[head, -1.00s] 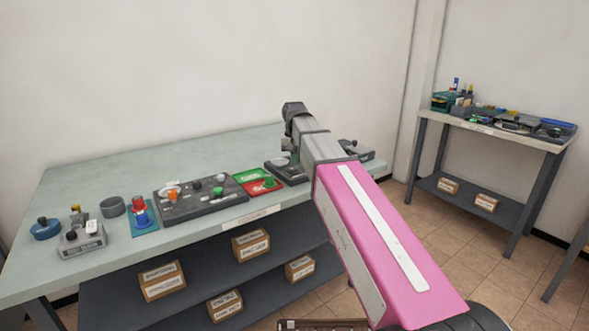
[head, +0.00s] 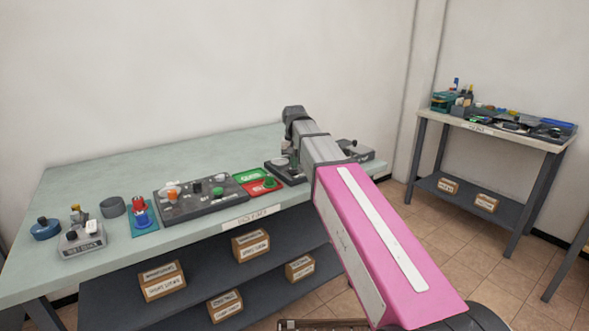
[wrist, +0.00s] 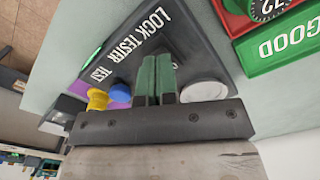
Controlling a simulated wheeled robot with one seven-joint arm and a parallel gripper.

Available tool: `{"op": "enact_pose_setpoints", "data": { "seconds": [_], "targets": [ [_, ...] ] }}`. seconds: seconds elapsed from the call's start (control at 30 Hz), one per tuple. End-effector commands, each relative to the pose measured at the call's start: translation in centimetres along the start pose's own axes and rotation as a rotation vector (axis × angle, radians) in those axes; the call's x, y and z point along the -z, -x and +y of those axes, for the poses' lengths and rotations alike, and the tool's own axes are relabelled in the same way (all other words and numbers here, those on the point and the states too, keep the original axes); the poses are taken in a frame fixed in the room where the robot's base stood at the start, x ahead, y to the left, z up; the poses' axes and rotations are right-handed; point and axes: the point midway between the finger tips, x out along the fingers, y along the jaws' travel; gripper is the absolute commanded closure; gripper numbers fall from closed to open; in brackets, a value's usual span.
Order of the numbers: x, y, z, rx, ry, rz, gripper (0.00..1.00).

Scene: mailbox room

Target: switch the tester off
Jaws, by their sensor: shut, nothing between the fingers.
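The lock tester (wrist: 187,45) is a dark panel on the bench, lettered "LOCK TESTER" and "TEST" in the wrist view. It carries a yellow knob (wrist: 97,99), a blue button (wrist: 120,93), a pale round disc (wrist: 204,91) and a bright green strip (wrist: 91,55) at its edge. My gripper (wrist: 157,60) is shut and empty, its green fingers over the panel between the blue button and the disc. The fingers hide what lies beneath them; I cannot tell whether they touch it. In the head view my arm hides much of the tester (head: 273,166).
A red and green tray (wrist: 275,48) marked "GOOD" lies beside the tester. A second table (head: 545,146) stands at the right.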

Motion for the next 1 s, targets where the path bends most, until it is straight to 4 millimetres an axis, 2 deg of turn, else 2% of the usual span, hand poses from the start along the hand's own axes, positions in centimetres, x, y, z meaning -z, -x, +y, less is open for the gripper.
{"op": "enact_pose_setpoints", "data": {
  "seconds": [0.73, 1.0],
  "targets": [
    [0.01, -0.97, 0.00, 0.000, 0.000, 0.001, 1.00],
    [0.04, -0.24, -0.01, 0.000, 0.000, 0.000, 1.00]
  ]
}}
